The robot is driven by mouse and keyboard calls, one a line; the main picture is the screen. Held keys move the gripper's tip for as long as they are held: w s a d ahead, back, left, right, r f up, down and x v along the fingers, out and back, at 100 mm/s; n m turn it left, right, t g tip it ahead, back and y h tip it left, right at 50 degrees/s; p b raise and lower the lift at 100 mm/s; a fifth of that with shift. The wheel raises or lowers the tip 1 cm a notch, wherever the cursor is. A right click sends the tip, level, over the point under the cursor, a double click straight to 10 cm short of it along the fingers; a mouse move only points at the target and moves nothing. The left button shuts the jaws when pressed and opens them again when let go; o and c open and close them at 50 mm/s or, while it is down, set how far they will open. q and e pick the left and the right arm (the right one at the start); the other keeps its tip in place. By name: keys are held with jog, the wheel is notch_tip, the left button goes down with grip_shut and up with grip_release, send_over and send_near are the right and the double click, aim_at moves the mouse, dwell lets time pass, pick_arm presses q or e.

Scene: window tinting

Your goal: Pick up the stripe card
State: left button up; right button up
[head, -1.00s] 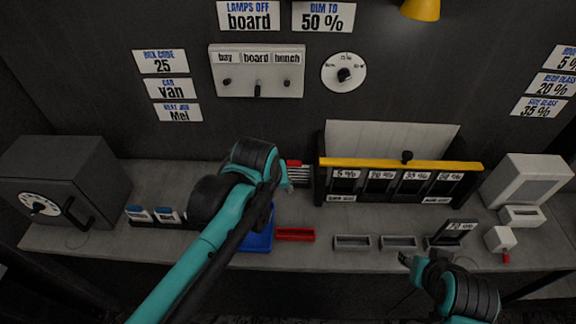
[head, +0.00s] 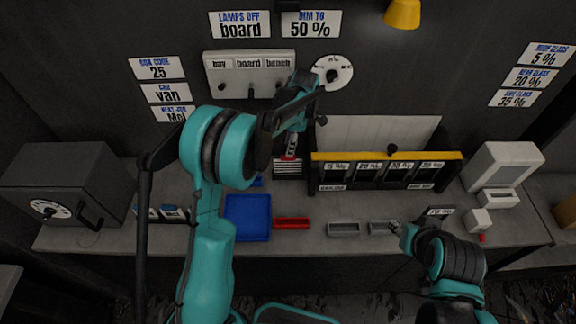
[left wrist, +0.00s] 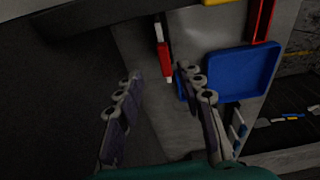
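I cannot surely pick out the stripe card. A dark piece with white stripes (head: 288,168) lies on the bench left of the yellow-topped rack, and may be it. A red and white item (head: 291,147) lies just behind it. In the left wrist view a red and white item (left wrist: 165,56) lies beyond the fingers. My left gripper (head: 318,112) is raised above the back of the bench, near the dial. In the left wrist view its fingers (left wrist: 160,105) are apart with nothing between them. My right gripper (head: 396,228) is small, near the grey trays; its opening is unclear.
A blue tray (head: 247,217) and a red tray (head: 292,223) lie at the front. Grey trays (head: 344,229) sit further right. The rack (head: 386,156) stands behind them. A dark safe-like box (head: 62,180) is at the left, a white machine (head: 503,168) at the right.

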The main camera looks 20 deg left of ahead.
pick_arm(q)
send_over(288, 166)
jog(key=f, duration=0.5)
jog(key=shift+w+b, duration=0.2)
jog(key=shift+b, duration=0.2)
jog(key=shift+f, duration=0.5)
grip_shut()
